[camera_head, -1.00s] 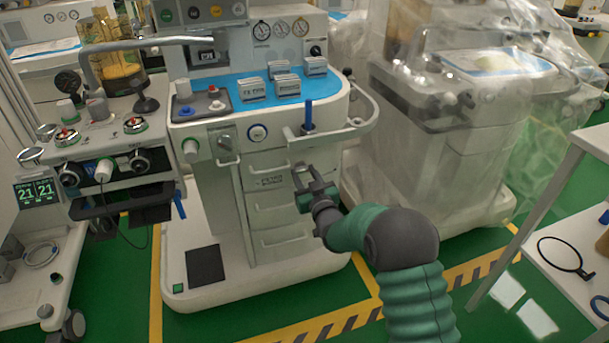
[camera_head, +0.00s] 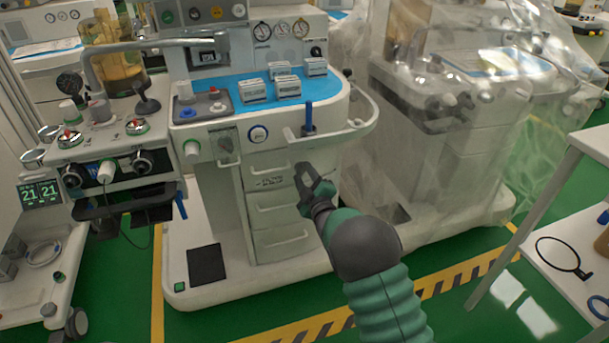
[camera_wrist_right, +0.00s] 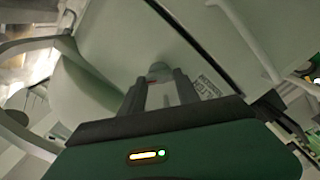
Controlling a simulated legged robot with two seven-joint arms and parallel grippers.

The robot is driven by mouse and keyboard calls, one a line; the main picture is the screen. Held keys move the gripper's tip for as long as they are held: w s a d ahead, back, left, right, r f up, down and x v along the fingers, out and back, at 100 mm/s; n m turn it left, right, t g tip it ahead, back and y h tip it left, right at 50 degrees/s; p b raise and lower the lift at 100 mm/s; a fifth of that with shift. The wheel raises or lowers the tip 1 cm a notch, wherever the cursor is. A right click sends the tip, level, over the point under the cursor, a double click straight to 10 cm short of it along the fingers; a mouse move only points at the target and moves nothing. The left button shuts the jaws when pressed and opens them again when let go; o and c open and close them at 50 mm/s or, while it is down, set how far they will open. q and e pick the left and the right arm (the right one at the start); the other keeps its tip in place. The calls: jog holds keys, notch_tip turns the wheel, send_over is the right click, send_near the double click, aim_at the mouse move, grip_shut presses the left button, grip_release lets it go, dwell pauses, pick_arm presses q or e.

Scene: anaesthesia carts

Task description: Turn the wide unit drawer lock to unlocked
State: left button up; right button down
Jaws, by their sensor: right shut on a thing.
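The wide unit (camera_head: 262,160) is the pale cart with a blue top in the middle of the head view, with a stack of drawers (camera_head: 280,215) on its front. My right gripper (camera_head: 308,177) is at the right edge of the top drawer and hides the lock there. In the right wrist view, the small grey-green lock knob (camera_wrist_right: 159,70) with a red mark sits between the fingertips of my right gripper (camera_wrist_right: 160,86). The fingers are shut on it. How far the lock is turned cannot be told. My left gripper is not in view.
A rail (camera_head: 365,125) with a blue handle (camera_head: 308,116) juts out above my right gripper. A plastic-covered cart (camera_head: 440,150) stands close on the right. A white shelf (camera_head: 575,230) is at the far right. Green floor is clear in front.

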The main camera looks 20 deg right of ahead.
jog(key=n, duration=0.3)
jog(key=shift+a+f+n, duration=0.15)
jog(key=shift+n, duration=0.15)
jog(key=shift+f+n+p, duration=0.15)
jog(key=shift+n+p, duration=0.2)
jog(key=shift+n, duration=1.45)
jog(key=c, duration=0.9)
grip_release()
